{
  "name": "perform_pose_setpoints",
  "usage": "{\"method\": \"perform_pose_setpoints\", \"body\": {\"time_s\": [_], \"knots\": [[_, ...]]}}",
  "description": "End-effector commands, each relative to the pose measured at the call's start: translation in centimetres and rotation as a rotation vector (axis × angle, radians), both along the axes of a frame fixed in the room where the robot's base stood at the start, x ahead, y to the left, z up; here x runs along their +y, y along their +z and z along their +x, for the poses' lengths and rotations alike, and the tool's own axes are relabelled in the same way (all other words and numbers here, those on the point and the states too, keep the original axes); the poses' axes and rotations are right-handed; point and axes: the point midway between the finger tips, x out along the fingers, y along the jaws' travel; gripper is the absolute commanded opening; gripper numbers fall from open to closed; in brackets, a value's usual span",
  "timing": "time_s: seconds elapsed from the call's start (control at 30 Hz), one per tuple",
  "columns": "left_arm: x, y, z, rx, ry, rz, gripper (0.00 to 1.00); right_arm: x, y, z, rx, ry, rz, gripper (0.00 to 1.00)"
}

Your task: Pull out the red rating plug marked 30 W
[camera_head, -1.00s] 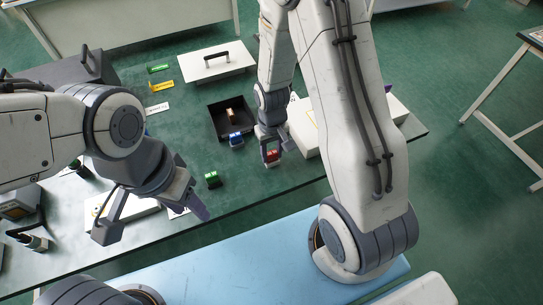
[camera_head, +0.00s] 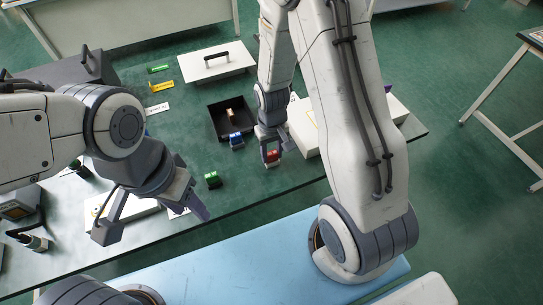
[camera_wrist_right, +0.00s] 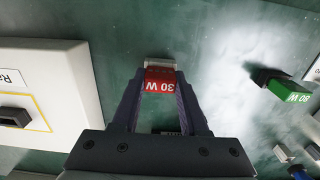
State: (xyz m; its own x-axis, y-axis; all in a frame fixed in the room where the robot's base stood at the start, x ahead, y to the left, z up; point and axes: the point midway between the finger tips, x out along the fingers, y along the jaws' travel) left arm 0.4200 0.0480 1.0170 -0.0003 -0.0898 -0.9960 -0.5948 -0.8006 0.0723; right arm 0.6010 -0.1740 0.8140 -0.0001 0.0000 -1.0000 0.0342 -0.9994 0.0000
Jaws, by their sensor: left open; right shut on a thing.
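The red rating plug (camera_head: 271,157) is near the front of the green bench top. In the right wrist view its red face (camera_wrist_right: 159,84) reads 30 W upside down. My right gripper (camera_head: 272,154) is shut on it, with one finger on each side; it also shows in the right wrist view (camera_wrist_right: 160,95). A pale block (camera_wrist_right: 162,64) shows at the plug's far end. Whether the plug touches the bench is unclear. My left gripper (camera_head: 152,222) is open and empty over the bench's front left.
A green plug (camera_head: 212,180), marked 80 W in the right wrist view (camera_wrist_right: 290,92), stands left of the red one. A blue plug (camera_head: 236,141) is by a black tray (camera_head: 214,123). A white unit (camera_head: 304,128) with a dark socket (camera_wrist_right: 14,116) lies right.

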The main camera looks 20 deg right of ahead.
Motion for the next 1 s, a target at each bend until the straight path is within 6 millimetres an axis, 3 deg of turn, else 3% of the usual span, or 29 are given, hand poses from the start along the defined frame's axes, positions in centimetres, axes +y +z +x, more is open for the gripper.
{"method": "perform_pose_setpoints", "body": {"time_s": [1.0], "knots": [[0.0, 0.82, 0.0, 0.0, 0.0, 0.0, 0.5, 0.0, 0.82, 0.02, 0.0, 0.0, 0.0, 0.0]]}}
